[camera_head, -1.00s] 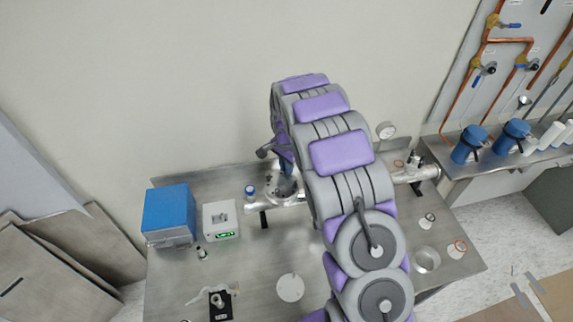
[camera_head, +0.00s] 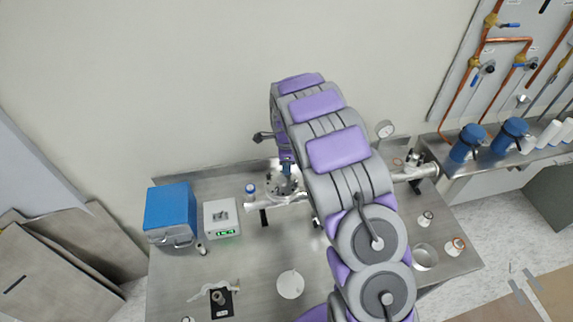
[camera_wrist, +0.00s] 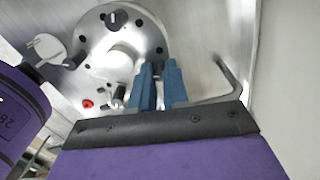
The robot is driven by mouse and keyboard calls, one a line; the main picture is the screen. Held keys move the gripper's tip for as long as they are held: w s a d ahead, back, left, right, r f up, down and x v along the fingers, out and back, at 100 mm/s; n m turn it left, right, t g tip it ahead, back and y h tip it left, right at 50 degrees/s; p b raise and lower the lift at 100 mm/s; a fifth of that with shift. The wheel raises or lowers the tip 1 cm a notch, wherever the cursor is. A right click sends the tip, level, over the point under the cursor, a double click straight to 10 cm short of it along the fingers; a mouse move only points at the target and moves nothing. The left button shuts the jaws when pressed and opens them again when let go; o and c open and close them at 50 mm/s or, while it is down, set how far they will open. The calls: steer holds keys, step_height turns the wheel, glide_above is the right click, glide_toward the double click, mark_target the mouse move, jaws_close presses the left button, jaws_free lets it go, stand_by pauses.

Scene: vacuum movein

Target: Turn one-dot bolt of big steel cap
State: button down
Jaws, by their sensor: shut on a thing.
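The big steel cap (camera_wrist: 143,42) is a round shiny flange in the wrist view. It also shows in the head view (camera_head: 279,186), on a steel pipe on the bench. My gripper (camera_wrist: 159,67) has blue fingers at the cap's lower right rim, closed on a small part there, apparently a bolt, mostly hidden by the fingers. In the head view my gripper (camera_head: 287,164) reaches down onto the cap. I cannot make out any dot marks.
A blue box (camera_head: 169,211) and a white device (camera_head: 221,218) with a green display stand left on the bench. A white disc (camera_head: 290,284) lies in front. The wall is close behind.

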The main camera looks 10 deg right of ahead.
steer(key=shift+w+r, duration=0.15)
stand_by(0.4)
steer(key=c, duration=1.4)
jaws_free()
steer(key=shift+a, duration=0.1)
step_height(320, 180, up, 17)
